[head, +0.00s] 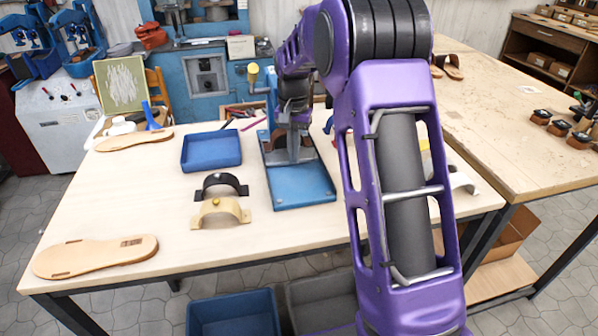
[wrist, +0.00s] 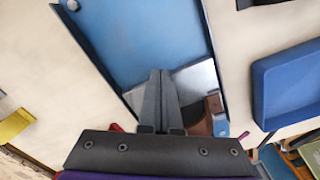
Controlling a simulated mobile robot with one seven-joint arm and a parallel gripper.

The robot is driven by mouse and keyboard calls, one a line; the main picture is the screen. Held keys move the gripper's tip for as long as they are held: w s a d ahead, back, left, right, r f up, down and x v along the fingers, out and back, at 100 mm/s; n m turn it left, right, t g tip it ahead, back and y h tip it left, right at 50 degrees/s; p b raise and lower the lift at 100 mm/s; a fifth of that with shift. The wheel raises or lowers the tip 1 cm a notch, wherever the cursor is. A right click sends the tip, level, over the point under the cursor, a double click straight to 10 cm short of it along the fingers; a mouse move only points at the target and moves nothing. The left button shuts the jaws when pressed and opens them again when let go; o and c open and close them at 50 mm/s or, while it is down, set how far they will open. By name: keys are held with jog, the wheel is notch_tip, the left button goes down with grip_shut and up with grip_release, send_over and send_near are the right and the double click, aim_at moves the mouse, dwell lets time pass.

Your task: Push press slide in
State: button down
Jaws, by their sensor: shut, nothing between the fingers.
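The press has a blue base plate (head: 303,190) on the middle of the table. A lever with a yellow knob (head: 252,70) rises at its left. The base plate also fills the upper middle of the wrist view (wrist: 145,35). My gripper (wrist: 160,75) is shut and empty, with its fingertips over the plate. A bright metal piece (wrist: 197,80), perhaps the slide, lies just right of the fingers; I cannot tell whether they touch. A brown block (wrist: 215,103) is beside it. My arm hides much of the press in the head view.
A blue tray (head: 211,163) stands left of the press. Black (head: 222,180) and tan (head: 220,213) arched straps lie in front of the tray. A sandal sole (head: 95,256) lies at the front left. The table's front centre is clear.

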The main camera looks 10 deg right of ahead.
jog(key=r+p, duration=0.1)
jog(key=r, duration=0.1)
jog(key=r+p, duration=0.1)
jog(key=r, duration=0.1)
jog(key=shift+s+r+p, duration=0.2)
jog(key=shift+r+p, duration=0.05)
jog(key=shift+p, duration=0.15)
notch_tip(320, 180, up, 2)
jog(key=shift+s+r, duration=0.1)
jog(key=shift+s, duration=0.05)
